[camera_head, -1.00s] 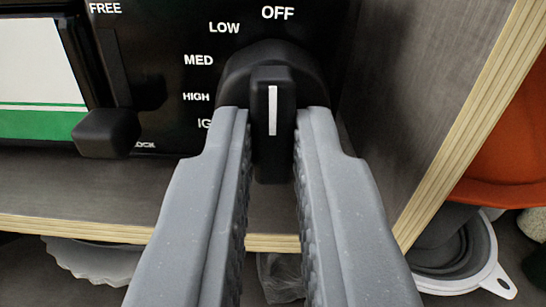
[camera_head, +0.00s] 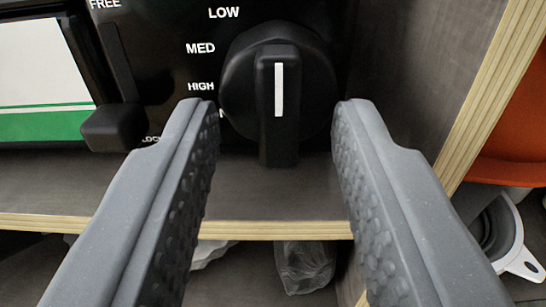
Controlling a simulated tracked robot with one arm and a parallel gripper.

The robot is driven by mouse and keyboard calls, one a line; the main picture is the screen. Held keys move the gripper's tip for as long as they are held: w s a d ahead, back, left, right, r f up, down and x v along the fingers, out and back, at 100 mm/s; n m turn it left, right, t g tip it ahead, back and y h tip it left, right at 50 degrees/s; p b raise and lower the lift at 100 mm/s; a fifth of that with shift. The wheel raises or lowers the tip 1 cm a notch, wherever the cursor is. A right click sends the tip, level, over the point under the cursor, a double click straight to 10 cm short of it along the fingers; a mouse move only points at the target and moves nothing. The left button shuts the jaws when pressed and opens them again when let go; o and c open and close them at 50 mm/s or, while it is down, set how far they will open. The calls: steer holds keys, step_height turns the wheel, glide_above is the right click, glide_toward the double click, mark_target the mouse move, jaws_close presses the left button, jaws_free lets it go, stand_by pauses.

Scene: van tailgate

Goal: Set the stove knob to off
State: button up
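The stove knob (camera_head: 278,130) is black and round with a raised grip bar. It sits on the black stove panel (camera_head: 160,75) in the upper middle of the view. The white line on its grip bar stands upright and points straight up. The labels LOW, MED and HIGH run down the knob's left side. The OFF label is outside the frame now. My gripper (camera_head: 273,104) is open and empty, with one finger on each side of the knob's lower part and a visible gap to the grip bar on both sides.
A black latch lever (camera_head: 115,127) sticks out left of my left finger. A plywood shelf edge (camera_head: 270,229) runs below, and a grey side wall (camera_head: 420,80) stands close on the right. A crumpled clear bag (camera_head: 305,265) and a funnel-like item (camera_head: 505,235) lie beyond them.

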steer(key=shift+s+r, duration=0.1)
steer(key=shift+s+d, duration=0.1)
steer(key=shift+s, duration=0.15)
steer(key=s, duration=1.3)
steer(key=shift+d, duration=0.15)
